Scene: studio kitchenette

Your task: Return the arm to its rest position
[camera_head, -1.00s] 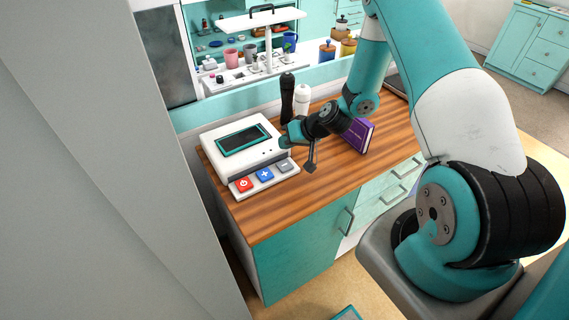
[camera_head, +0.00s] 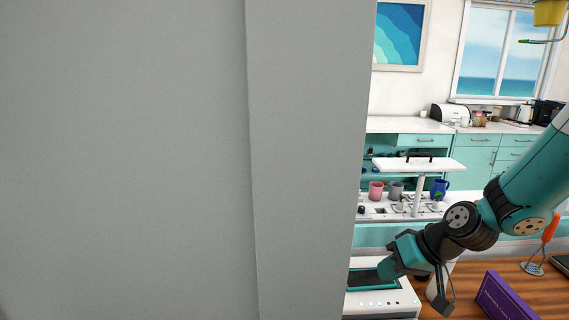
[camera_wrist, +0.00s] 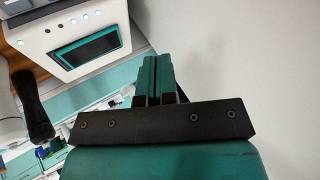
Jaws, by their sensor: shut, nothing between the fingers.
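My gripper (camera_head: 386,269) is shut and empty, at the end of my teal and black arm. In the head view it overlaps the white device with a dark, teal-framed screen (camera_head: 405,300); whether it touches cannot be told there. In the wrist view the closed fingers of my gripper (camera_wrist: 155,78) point towards a plain pale surface, and the white device (camera_wrist: 40,40) is at the upper left, apart from them. My arm reaches in from the right edge of the head view, still extended over the counter.
A grey wall panel (camera_head: 310,160) fills the head view's left side. A purple book (camera_head: 503,298) stands on the wooden counter (camera_head: 545,290). A dark bottle (camera_wrist: 33,105) shows in the wrist view. Mugs, including a blue one (camera_head: 439,187), stand behind.

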